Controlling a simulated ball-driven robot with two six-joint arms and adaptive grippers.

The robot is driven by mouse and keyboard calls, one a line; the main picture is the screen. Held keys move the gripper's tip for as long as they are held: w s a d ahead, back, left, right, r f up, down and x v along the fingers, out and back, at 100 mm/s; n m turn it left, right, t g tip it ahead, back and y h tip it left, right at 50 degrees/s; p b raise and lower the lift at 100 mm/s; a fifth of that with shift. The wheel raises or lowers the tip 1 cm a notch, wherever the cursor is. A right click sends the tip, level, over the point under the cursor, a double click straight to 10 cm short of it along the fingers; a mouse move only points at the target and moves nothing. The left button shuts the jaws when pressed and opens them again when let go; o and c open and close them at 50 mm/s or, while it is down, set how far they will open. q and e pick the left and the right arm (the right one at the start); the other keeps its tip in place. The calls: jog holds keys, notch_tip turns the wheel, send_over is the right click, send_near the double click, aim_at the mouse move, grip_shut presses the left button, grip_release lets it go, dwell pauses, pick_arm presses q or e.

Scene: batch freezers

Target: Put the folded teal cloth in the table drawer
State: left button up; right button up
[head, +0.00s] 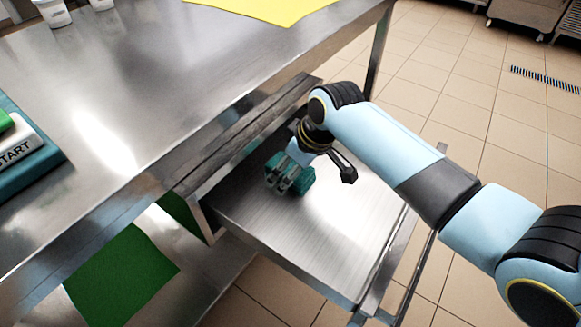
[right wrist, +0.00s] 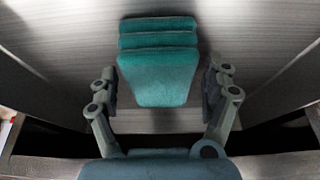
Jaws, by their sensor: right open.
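The folded teal cloth (head: 306,179) lies in the pulled-out table drawer (head: 335,235), on its metal floor towards the table end. My right gripper (head: 285,181) reaches down into the drawer at the cloth. In the right wrist view the cloth (right wrist: 158,75) shows as a stack of folded layers between the two fingers of my right gripper (right wrist: 160,87). The fingers are open, one on each side, with narrow gaps to the cloth. In the head view the gripper partly hides the cloth. My left gripper is not in view.
The steel table top (head: 130,80) lies above and left of the drawer, its edge close to my right gripper. A yellow sheet (head: 265,8), white cups (head: 53,12) and a teal item marked START (head: 25,152) lie on it. A green sheet (head: 120,275) lies on the lower shelf.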

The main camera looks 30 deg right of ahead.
jog(key=p+v, duration=0.4)
jog(key=v, duration=0.7)
jog(key=shift+r, duration=0.25)
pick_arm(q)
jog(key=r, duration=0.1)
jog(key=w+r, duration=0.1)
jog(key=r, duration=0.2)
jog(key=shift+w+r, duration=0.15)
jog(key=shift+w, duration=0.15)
pick_arm(e)
jog(key=shift+s+d+r, duration=0.1)
jog(key=shift+s+r, duration=0.2)
jog(key=shift+r, duration=0.05)
